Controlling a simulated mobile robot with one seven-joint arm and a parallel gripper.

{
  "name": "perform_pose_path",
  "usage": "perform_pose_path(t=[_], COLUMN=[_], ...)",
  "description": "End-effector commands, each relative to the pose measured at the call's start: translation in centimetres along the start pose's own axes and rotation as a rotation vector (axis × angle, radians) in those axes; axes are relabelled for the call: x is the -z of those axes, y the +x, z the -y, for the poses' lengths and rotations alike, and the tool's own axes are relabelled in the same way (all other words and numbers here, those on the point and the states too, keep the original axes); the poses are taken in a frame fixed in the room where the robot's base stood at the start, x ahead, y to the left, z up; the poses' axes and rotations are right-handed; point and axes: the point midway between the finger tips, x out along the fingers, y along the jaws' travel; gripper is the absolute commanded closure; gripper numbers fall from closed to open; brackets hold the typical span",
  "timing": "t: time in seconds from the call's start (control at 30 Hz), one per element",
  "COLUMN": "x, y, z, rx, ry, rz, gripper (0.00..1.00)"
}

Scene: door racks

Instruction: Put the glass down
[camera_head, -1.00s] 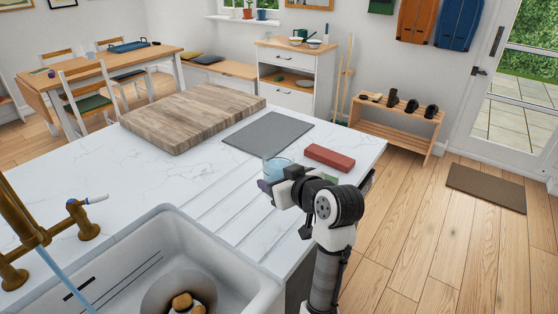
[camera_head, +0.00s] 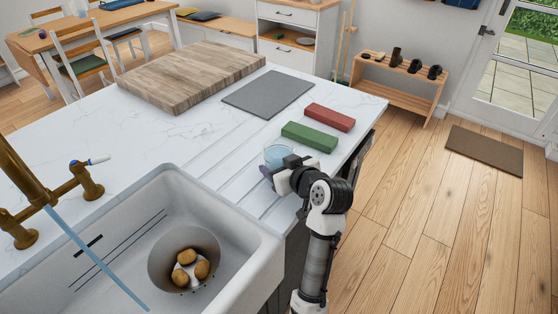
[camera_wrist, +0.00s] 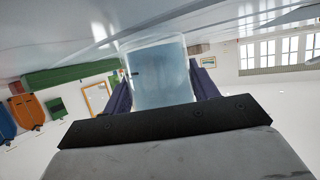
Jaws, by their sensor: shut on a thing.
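The glass (camera_head: 279,155) is a clear tumbler with a bluish tint. In the head view it is over the grooved drainer part of the white worktop, beside the green block. My gripper (camera_head: 268,174) is shut around it, one dark finger showing on its near left side. In the wrist view the glass (camera_wrist: 160,76) stands between the two dark purple fingers, with the pale worktop surface close by at the top of the picture. I cannot tell whether the glass touches the worktop.
A green block (camera_head: 309,137) and a red block (camera_head: 330,117) lie near the worktop's right edge. A grey mat (camera_head: 268,93) and a wooden board (camera_head: 190,80) lie farther back. The sink (camera_head: 120,255) at front left has a bowl of potatoes (camera_head: 186,262) and running water.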

Motion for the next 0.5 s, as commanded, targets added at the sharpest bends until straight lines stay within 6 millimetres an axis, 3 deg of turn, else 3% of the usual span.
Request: perform_pose_path(t=[0.23,0.27,0.4,0.5], x=[-0.26,-0.34,-0.26,-0.26], y=[0.11,0.14,0.11,0.11], z=[0.01,0.01,0.01,0.01], rx=[0.0,0.0,0.0,0.0], ry=[-0.001,0.0,0.0,0.0], rz=[-0.002,0.0,0.0,0.0], gripper=[0.69,0.4,0.22,0.19])
